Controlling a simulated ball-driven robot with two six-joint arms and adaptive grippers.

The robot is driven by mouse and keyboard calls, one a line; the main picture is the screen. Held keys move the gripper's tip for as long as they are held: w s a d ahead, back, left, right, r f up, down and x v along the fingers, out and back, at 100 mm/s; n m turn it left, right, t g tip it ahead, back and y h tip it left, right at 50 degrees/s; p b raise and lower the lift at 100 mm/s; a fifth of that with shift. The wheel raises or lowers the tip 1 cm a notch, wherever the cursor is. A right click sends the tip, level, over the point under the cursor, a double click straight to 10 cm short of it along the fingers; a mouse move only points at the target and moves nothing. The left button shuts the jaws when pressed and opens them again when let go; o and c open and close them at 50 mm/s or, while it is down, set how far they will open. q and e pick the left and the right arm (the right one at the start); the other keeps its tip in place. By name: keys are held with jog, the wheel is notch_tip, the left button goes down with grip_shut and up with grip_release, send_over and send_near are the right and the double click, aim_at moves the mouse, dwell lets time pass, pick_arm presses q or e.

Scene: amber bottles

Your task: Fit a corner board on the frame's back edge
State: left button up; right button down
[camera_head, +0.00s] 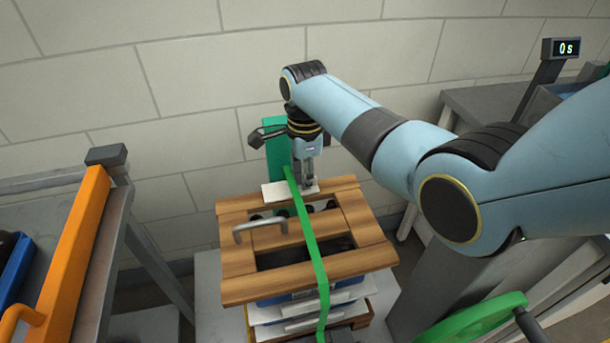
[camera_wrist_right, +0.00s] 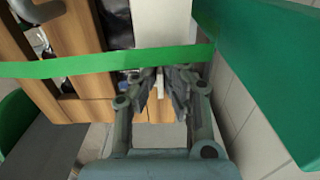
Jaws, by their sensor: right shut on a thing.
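The wooden frame (camera_head: 240,262) lies on top of a stack on a pale base. A white corner board (camera_head: 276,194) sits at the frame's back edge; its pale flat face also shows in the right wrist view (camera_wrist_right: 162,22). A green strap (camera_head: 309,238) runs front to back over the frame and crosses the board. My right gripper (camera_head: 308,186) points down at the back edge, beside the strap. Its fingers (camera_wrist_right: 161,90) are closed on a thin pale edge of the board. Whether the board is fully seated cannot be told. My left gripper is not in view.
A green upright panel (camera_head: 278,152) stands close behind the frame, left of my right gripper. A grey handle (camera_head: 260,227) rises from the frame. An orange-railed rack (camera_head: 75,255) stands left, a grey table with a display (camera_head: 562,48) right. A green wheel (camera_head: 470,322) is front right.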

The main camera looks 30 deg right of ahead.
jog(key=shift+f, duration=0.25)
jog(key=c, duration=1.4)
grip_release()
jog(key=shift+r, duration=0.1)
jog(key=shift+r+p, duration=2.4)
jog(key=shift+p, duration=0.3)
jog(key=shift+r+p, duration=0.55)
jog(key=shift+r, duration=0.5)
